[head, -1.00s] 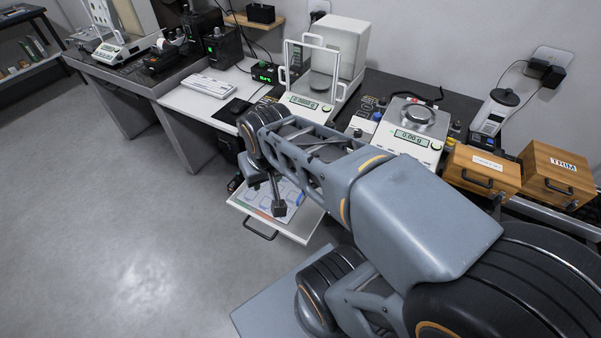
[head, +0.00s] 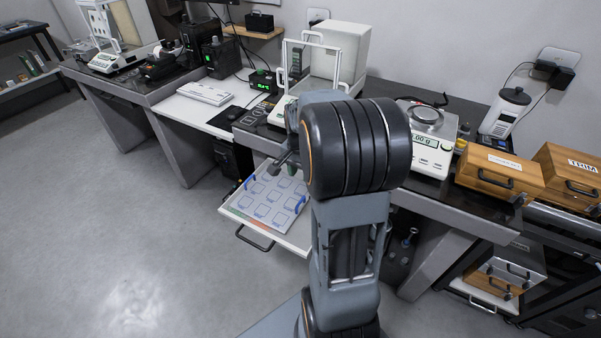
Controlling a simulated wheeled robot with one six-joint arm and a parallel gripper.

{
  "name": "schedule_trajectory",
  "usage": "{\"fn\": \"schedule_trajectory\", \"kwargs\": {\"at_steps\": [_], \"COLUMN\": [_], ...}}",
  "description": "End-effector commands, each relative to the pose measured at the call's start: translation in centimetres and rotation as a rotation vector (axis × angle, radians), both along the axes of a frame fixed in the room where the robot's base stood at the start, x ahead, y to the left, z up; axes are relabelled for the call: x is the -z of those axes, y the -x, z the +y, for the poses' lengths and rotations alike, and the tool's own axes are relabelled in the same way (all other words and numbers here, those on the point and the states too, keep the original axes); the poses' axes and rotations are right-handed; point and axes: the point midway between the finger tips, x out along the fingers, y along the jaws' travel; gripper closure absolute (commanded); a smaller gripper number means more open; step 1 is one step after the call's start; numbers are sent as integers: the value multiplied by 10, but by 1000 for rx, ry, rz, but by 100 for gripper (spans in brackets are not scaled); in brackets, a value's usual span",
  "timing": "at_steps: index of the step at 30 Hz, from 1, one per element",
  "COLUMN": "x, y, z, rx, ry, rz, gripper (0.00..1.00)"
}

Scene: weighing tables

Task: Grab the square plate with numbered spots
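The square plate (head: 264,198) is pale with several blue-outlined square spots and blue pieces at two of its sides. It lies in the open white drawer (head: 226,213) below the weighing table. The numbers are too small to read. My gripper (head: 284,160) shows only in part as a dark shape above the drawer's back end, left of my arm's big black joint. It looks apart from the plate. Whether its fingers are open or shut cannot be made out.
The drawer's black handle (head: 255,238) faces the open floor (head: 130,250). A glass-fronted balance (head: 345,50) and an open-pan balance (head: 428,150) stand on the table above. Wooden boxes (head: 498,172) stand at the right.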

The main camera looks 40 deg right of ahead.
Motion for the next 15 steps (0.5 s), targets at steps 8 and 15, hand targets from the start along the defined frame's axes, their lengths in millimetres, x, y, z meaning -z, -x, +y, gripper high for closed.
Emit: {"fn": "schedule_trajectory", "kwargs": {"at_steps": [8,15], "x": [19,62], "y": [0,1], "z": [1,1], "rx": [-2,-3], "ry": [-1,-1], "rz": [3,4], "gripper": [61,61]}}
